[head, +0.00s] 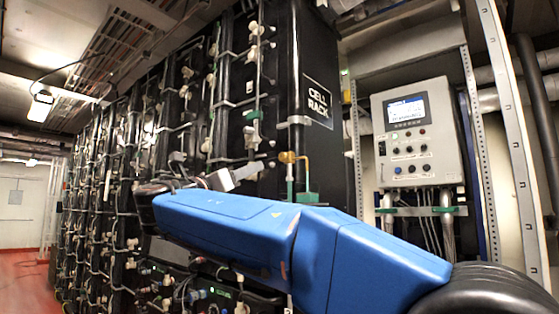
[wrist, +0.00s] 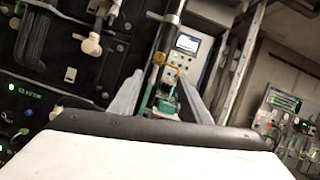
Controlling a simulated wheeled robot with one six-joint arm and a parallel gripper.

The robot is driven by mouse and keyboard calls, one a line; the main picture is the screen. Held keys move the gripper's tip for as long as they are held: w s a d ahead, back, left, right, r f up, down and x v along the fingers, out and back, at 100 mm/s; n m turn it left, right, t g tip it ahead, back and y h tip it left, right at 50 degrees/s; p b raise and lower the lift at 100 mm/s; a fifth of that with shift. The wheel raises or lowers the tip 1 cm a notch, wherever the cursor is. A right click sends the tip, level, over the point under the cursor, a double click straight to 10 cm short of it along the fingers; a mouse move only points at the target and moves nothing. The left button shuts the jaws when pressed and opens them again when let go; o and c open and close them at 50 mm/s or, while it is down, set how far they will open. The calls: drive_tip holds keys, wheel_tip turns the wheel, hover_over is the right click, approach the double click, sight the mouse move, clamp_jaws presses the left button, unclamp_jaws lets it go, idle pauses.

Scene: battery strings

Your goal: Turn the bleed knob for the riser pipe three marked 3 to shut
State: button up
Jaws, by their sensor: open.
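My gripper (wrist: 161,82) is open, with its two grey fingers apart in the wrist view. In the head view its grey end (head: 240,175) reaches right from my wrist, in front of the black rack. A brass fitting (head: 288,157) with a bent brass pipe stands just right of the gripper, above green parts. In the wrist view a brass fitting (wrist: 159,58) and a green part (wrist: 166,105) show between the fingers; I cannot tell whether they touch. No number 3 is legible, and I cannot tell which part is the bleed knob.
The black cell rack (head: 318,60) with many pipes and valves fills the left and middle. A grey control box (head: 420,135) with a lit screen hangs at the right. A perforated metal upright (head: 505,110) stands right of it. Red floor (head: 28,285) is clear at far left.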

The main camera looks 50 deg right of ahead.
sight(282, 158)
drive_tip(key=x, duration=1.7)
drive_tip(key=shift+f, duration=0.15)
drive_tip(key=c, duration=1)
